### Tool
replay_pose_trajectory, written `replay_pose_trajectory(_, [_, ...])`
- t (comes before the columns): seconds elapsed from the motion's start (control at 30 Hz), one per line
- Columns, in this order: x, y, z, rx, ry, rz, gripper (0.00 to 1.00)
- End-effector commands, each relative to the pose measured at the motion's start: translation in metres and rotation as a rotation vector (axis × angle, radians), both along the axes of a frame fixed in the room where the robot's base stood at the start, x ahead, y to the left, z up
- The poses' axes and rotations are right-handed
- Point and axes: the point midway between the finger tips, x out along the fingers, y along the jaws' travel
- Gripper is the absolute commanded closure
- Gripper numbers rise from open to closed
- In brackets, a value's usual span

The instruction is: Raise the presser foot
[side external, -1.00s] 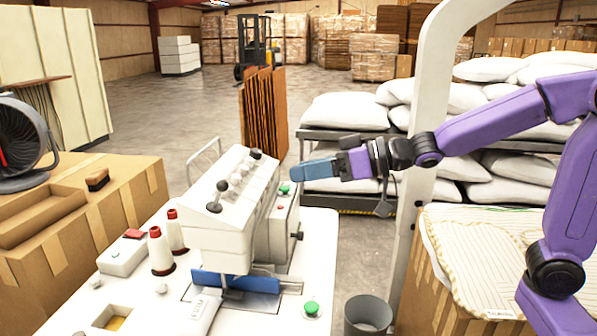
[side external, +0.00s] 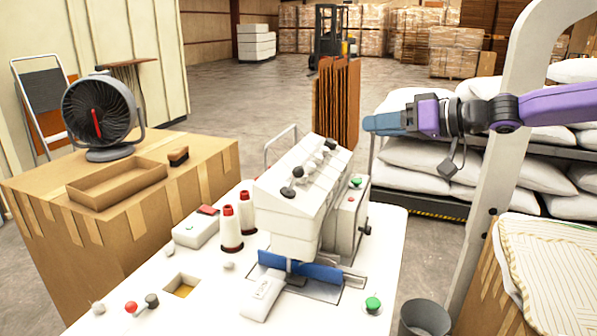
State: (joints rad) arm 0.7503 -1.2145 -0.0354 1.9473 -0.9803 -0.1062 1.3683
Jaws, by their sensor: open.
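The white sewing machine head (side external: 305,195) stands on a white table, with several dark knobs along its sloped top. The presser foot area (side external: 295,278) is under the head, near a blue plate (side external: 312,268); the foot is small, and I cannot tell whether it is up or down. My gripper (side external: 384,122) is to the right of and above the head, pointing left, with blue fingers seen from the side. It is open and apart from the machine, with nothing seen in it.
Two thread cones (side external: 231,230) and a small control box (side external: 196,228) stand left of the head. A green button (side external: 373,304) is at the table's right. A white post (side external: 497,190) rises by my arm. A grey bin (side external: 424,318) stands at front right.

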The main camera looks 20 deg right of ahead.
Motion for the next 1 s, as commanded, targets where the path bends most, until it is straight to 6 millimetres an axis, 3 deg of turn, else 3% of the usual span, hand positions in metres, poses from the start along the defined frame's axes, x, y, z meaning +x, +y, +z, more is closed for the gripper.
replay_pose_trajectory(0.27, [0.056, -0.037, -0.014, 0.135, 0.178, -0.293, 0.51])
replay_pose_trajectory(0.4, [0.086, -0.063, -0.036, 0.254, 0.354, -0.503, 0.51])
replay_pose_trajectory(0.57, [0.107, -0.081, -0.07, 0.418, 0.623, -0.722, 0.51])
replay_pose_trajectory(0.8, [0.117, -0.069, -0.111, 0.671, 1.08, -0.89, 0.51])
replay_pose_trajectory(1.0, [0.119, -0.036, -0.115, 0.869, 1.484, -0.849, 0.51])
